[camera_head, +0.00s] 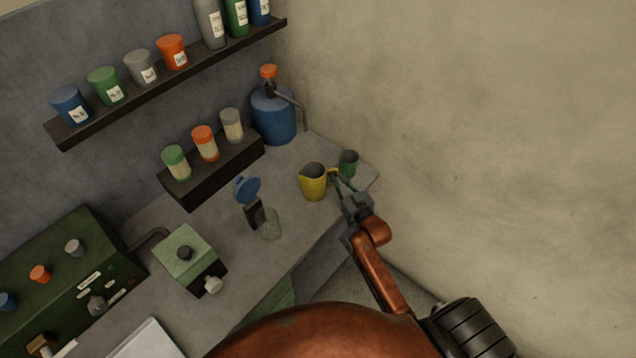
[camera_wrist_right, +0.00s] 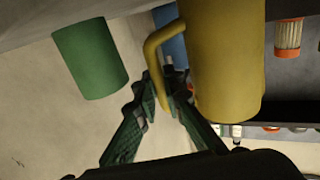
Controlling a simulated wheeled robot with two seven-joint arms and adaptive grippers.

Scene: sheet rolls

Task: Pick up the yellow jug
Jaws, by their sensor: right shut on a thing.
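The yellow jug (camera_head: 313,186) is upright at the right part of the grey worktop, its handle on the right side. My right gripper (camera_head: 341,181) reaches in from the lower right and is shut on that handle. In the right wrist view the jug (camera_wrist_right: 225,60) fills the upper right, and the fingers of my gripper (camera_wrist_right: 167,84) are on either side of its handle. I cannot tell whether the jug's base touches the worktop. My left gripper is not in view.
A green cup (camera_head: 349,160) stands close behind and right of the jug. A blue pump container (camera_head: 274,116) stands at the back, and a clear glass (camera_head: 270,226) stands left of the jug. The bare wall (camera_head: 480,130) bounds the worktop (camera_head: 285,243) on the right.

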